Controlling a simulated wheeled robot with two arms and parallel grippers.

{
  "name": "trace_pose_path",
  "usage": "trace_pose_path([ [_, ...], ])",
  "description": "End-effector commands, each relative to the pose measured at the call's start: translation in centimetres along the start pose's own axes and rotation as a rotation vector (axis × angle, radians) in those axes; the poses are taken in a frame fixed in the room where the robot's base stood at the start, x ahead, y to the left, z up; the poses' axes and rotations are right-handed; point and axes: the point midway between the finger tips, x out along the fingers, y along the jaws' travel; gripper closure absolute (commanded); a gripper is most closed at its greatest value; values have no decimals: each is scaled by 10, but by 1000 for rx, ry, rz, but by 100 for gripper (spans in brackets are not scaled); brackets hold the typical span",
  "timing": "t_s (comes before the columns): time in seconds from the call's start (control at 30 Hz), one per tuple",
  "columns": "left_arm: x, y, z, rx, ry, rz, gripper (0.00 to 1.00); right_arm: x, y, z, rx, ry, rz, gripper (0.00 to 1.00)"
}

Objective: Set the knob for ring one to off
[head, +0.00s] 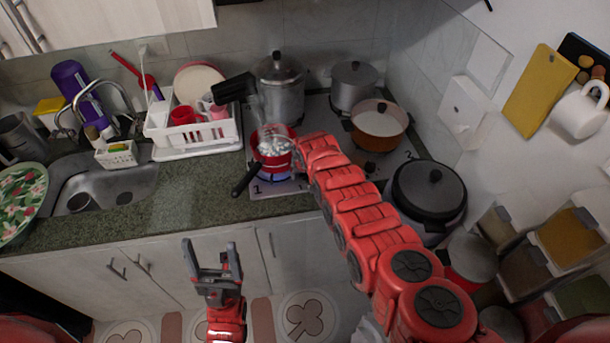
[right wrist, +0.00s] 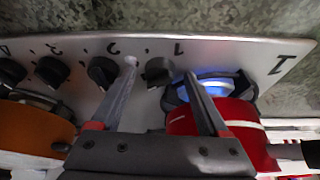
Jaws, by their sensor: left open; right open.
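In the right wrist view the stove's knob panel (right wrist: 215,58) shows with its labels upside down. The dark ring-one knob (right wrist: 158,71) sits beside the small label 1. My right gripper (right wrist: 160,68) is open, and its fingertips frame this knob on either side in the picture. I cannot tell whether they touch it. A blue flame (right wrist: 215,86) burns under the red pot (right wrist: 240,118), beside the large label 1. The pot also shows in the head view (head: 272,162), where my right arm hides the knobs. My left gripper (head: 212,258) is open and empty in front of the cabinets.
Another knob (right wrist: 103,72) sits close to the left finger, with more beyond it. An orange pot (head: 379,128), a steel pressure cooker (head: 280,90) and a grey pot (head: 354,84) stand on the stove. A dark lidded pot (head: 428,190) is at its right. A dish rack (head: 190,142) is left.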

Motion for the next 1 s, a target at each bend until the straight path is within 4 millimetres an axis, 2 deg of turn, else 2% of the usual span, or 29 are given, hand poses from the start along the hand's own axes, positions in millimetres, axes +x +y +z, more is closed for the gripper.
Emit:
trace_pose_path([
  [0.17, 0, 0, 0, 0, 0, 0, 22, 0, 0, 0, 0, 0, 0, 22],
  [0.2, 0, 0, 0, 0, 0, 0, 22, 0, 0, 0, 0, 0, 0, 26],
  [0.6, 0, 0, 0, 0, 0, 0, 22, 0, 0, 0, 0, -1, 0, 98],
  [0.63, 0, 0, 0, 0, 0, 0, 22, 0, 0, 0, 0, -1, 1, 100],
  [1.0, -1, 0, 0, 0, 0, 0, 22, 1, 3, 1, -46, -2, -20, 100],
])
